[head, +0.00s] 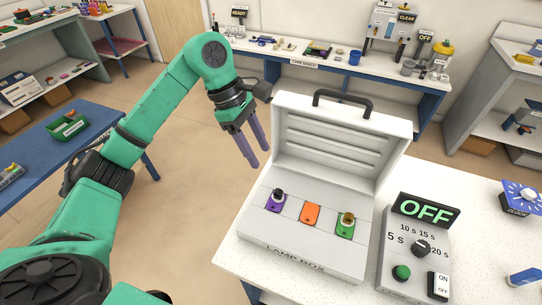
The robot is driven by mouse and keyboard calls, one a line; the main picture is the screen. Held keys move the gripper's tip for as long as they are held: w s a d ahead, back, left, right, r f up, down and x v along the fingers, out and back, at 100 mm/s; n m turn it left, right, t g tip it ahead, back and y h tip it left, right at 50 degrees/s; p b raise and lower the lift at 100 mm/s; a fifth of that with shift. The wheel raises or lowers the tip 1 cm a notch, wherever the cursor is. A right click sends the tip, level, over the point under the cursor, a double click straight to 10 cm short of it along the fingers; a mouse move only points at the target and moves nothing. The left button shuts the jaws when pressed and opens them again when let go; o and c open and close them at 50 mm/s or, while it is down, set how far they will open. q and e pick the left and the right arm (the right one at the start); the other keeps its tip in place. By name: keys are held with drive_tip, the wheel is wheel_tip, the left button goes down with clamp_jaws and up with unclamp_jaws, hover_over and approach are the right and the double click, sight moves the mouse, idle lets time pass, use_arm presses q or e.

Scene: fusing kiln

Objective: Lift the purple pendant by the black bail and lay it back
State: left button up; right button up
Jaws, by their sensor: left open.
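The purple pendant (275,206) lies in the left place of the white open kiln box (300,250), its black bail (278,194) standing up at its top. An orange piece (310,212) lies in the middle place and a green pendant (344,231) with a brownish bail lies in the right place. My left gripper (250,151) is open and empty, its purple-grey fingers pointing down, above and to the left of the box, apart from the pendant. My right gripper is not in view.
The box's ribbed lid (340,145) stands open behind the pendants, with a black handle on top. A timer panel (415,250) reading OFF stands to the right on the white table (475,200). A blue table (75,140) is at the left.

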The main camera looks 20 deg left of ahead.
use_arm(q)
wheel_tip(320, 180, down, 3)
drive_tip(key=s+d+p, duration=0.1)
drive_tip(key=s+d, duration=0.1)
drive_tip(key=p, duration=0.2)
hover_over(277, 191)
drive_tip(key=a, duration=0.2)
wheel_tip(277, 191, down, 4)
drive_tip(key=shift+w+f, duration=0.1)
drive_tip(key=shift+f, duration=0.05)
drive_tip(key=x, duration=0.4)
drive_tip(key=shift+w+f, duration=0.1)
drive_tip(key=shift+f, duration=0.05)
drive_tip(key=shift+d+f, duration=0.1)
drive_tip(key=shift+f, duration=0.15)
clamp_jaws()
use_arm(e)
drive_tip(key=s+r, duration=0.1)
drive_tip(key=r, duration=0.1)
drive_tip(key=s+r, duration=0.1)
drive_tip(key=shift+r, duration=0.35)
